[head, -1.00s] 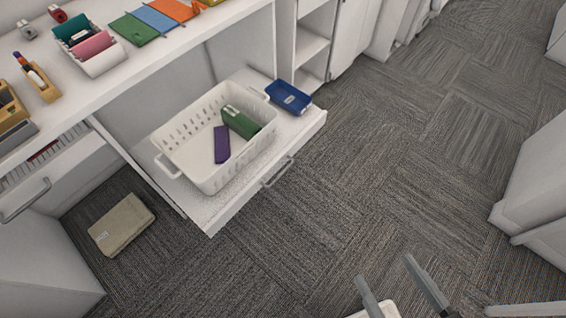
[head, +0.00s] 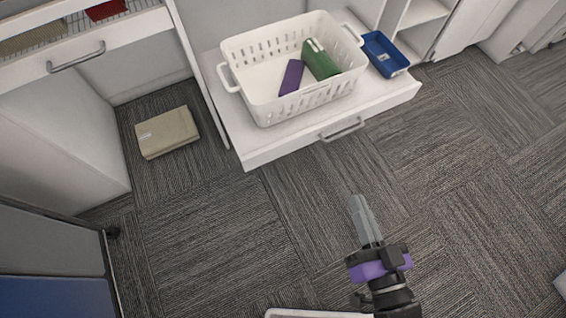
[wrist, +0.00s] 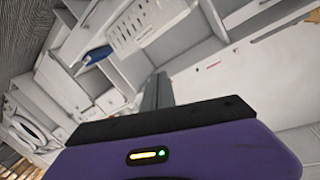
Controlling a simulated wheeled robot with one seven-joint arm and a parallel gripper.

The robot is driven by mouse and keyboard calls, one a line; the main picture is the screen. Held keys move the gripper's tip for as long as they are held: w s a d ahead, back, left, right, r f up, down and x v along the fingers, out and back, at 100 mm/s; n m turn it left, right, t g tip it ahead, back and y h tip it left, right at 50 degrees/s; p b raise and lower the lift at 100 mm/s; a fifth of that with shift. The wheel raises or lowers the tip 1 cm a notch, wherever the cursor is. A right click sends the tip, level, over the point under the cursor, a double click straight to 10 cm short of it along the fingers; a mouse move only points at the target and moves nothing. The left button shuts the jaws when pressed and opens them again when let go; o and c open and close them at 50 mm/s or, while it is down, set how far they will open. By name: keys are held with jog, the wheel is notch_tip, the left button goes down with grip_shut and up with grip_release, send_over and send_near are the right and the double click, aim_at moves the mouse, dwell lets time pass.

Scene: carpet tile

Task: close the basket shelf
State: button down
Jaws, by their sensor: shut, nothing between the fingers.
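The basket shelf (head: 205,80) is a white pull-out shelf, slid out from the cabinet, with a grey bar handle (head: 342,130) on its front. A white basket (head: 265,108) stands on it, holding a green item (head: 320,60) and a purple item (head: 291,77). A blue tray (head: 384,54) lies at the shelf's right end. My gripper (head: 357,200) is shut and empty, in front of the shelf and apart from the handle. In the wrist view, the basket (wrist: 140,25) and blue tray (wrist: 98,54) show beyond my gripper's fingers (wrist: 157,85).
A beige folded item (head: 167,132) lies on the carpet left of the shelf. A drawer with a bar handle (head: 76,57) is at upper left. A grey and blue panel (head: 55,260) stands at lower left. Carpet (head: 480,170) is clear to the right.

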jog(key=w+a+f+m+g+y+b, duration=0.1)
jog(key=w+a+f+m+b, duration=0.3)
jog(key=f, duration=0.3)
jog(key=w+a+f+m+g+y+b, duration=0.1)
jog(key=w+a+f+m+b, duration=0.1)
jog(key=w+a+f, duration=0.4)
jog(key=m+g, duration=0.2)
jog(key=m, duration=0.3)
send_near(278, 147)
jog(key=shift+y, duration=0.3)
jog(key=b+x, duration=0.1)
jog(key=x, duration=0.2)
jog(key=f+b+x, duration=0.1)
jog(key=b+x, duration=0.1)
jog(key=x, duration=0.1)
jog(key=shift+s+d, duration=0.15)
jog(key=shift+d, duration=0.05)
jog(key=shift+w+a+r, duration=0.1)
jog(key=shift+w+a, duration=0.1)
jog(key=shift+w, duration=0.15)
